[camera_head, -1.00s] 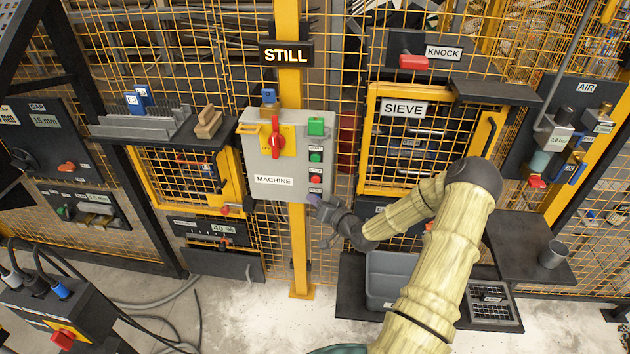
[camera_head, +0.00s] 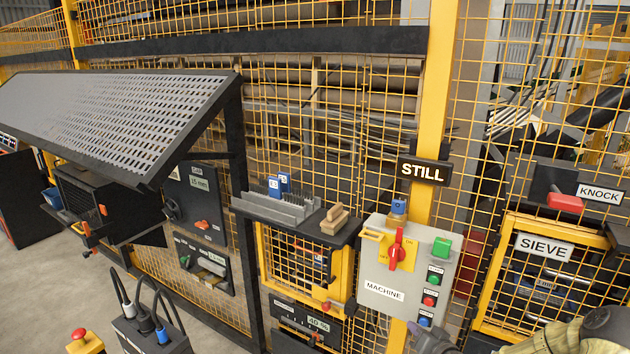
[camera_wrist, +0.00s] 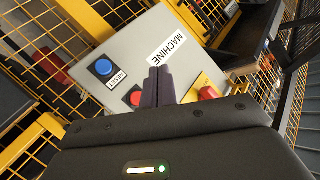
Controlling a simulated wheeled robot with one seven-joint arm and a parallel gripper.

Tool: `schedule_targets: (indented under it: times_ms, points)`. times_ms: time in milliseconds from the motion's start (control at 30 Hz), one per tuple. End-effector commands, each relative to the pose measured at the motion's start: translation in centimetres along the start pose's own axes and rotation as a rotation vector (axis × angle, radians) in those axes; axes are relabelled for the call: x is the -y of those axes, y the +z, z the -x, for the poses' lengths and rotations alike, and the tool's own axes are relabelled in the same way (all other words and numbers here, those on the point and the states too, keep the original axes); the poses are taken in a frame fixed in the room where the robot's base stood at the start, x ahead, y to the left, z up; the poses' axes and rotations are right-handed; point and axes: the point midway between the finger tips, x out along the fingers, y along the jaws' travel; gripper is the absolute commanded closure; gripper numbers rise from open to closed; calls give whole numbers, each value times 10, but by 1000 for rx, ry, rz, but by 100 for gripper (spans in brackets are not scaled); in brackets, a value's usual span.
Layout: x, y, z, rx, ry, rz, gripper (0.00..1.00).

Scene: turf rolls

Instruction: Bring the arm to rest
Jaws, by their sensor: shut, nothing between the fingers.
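My arm (camera_head: 560,338) shows only at the bottom right of the head view, with its dark wrist joint and yellowish sleeve. My gripper (camera_head: 432,340) is partly cut off by the bottom edge there, just below the machine panel. In the wrist view my gripper (camera_wrist: 158,72) is shut and empty, its dark fingers together in front of the grey machine panel (camera_wrist: 134,62). The panel also shows in the head view (camera_head: 376,270). The blue reset button (camera_wrist: 103,67) and a red button (camera_wrist: 136,98) lie left of the fingers. I cannot tell whether the fingertips touch the panel.
A STILL sign (camera_head: 423,172) hangs on the yellow post above the panel. The sieve door (camera_head: 540,285) and knock handle (camera_head: 566,202) are at right. A shelf (camera_head: 290,228) with a grey comb-like rack is left. A perforated chute (camera_head: 120,110) juts out farther left. Mesh fencing runs behind.

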Motion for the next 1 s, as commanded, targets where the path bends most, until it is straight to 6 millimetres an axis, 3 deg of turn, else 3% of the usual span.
schedule_targets:
  times_ms: [167, 467, 767, 1000]
  points:
    - [34, 26, 4, 246, 75, 136, 100]
    - [79, 46, 47, 569, 249, 323, 100]
    - [133, 45, 118, 772, 411, 408, 100]
    - [183, 51, 186, 886, 477, 391, 100]
